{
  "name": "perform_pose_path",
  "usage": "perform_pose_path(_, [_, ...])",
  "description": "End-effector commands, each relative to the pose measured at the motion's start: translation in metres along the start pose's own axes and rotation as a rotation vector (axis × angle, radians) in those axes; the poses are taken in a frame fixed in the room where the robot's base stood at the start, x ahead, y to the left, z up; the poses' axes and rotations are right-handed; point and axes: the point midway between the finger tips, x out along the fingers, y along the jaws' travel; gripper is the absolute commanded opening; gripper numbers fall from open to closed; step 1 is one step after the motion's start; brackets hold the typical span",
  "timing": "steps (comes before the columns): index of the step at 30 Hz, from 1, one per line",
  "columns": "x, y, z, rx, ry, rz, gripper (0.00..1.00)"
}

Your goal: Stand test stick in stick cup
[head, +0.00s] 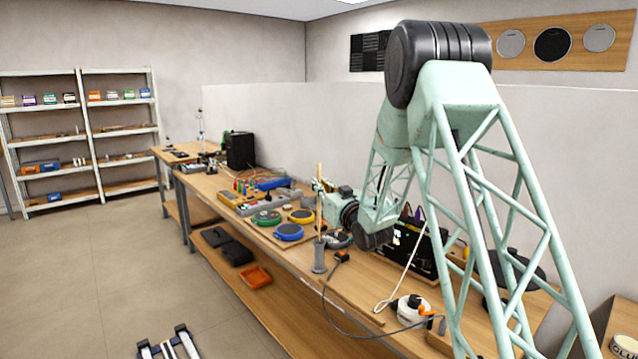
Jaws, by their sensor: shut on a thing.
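The test stick (319,218) is a thin, pale wooden rod, held upright near the front edge of the workbench. My gripper (319,187) reaches in from the right and is shut on its upper part. The stick cup (319,258) is a narrow grey cylinder on a wider foot, standing on the bench directly below the stick in the head view. The stick's lower end meets the cup's mouth in the picture. I cannot tell whether it is inside the mouth, above it or behind it.
A black plug with a cable (341,256) lies right of the cup. A white round device (411,309) stands farther right. Bare wood (350,285) shows between them.

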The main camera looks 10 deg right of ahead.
Motion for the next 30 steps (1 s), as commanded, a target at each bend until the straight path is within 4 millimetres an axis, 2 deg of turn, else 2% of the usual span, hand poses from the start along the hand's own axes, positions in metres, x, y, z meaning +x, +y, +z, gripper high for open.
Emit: perform_pose_path(30, [-0.006,0.0,0.062,0.0,-0.001,0.0,0.0])
